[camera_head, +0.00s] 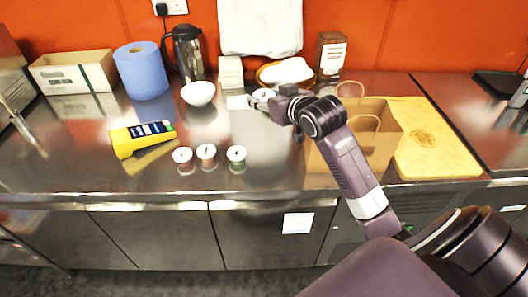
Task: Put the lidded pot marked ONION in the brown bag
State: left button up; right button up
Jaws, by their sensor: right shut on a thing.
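The brown bag (387,140) stands open on the steel counter, with its handles up. My right arm crosses in front of part of it. My right gripper (262,98) is left of the bag and shut on a small white-lidded pot (263,93), mostly hidden by the fingers. Three more small lidded pots stand in a row near the counter's front: one reddish (182,156), one orange-brown (206,153) and one green (237,155). The markings on all the pots are too small to read. My left gripper is not in view.
A yellow bottle (142,138) lies left of the pots. A white bowl (199,93), a blue paper roll (142,72), a dark jug (187,52) and a cardboard box (72,73) stand behind. A yellow board (440,150) lies right of the bag.

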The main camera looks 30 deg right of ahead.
aim_at(265, 156)
jog(key=shift+f, duration=0.2)
notch_tip(265, 156, down, 20)
jog(key=shift+a+r+p, duration=0.1)
jog(key=shift+r+p, duration=0.05)
jog(key=shift+p, duration=0.35)
jog(key=shift+s, duration=0.1)
jog(key=o, duration=0.9)
jog(key=shift+c, duration=0.2)
jog(key=b+v, duration=0.1)
jog(key=v, duration=1.1)
jog(key=shift+r, duration=0.1)
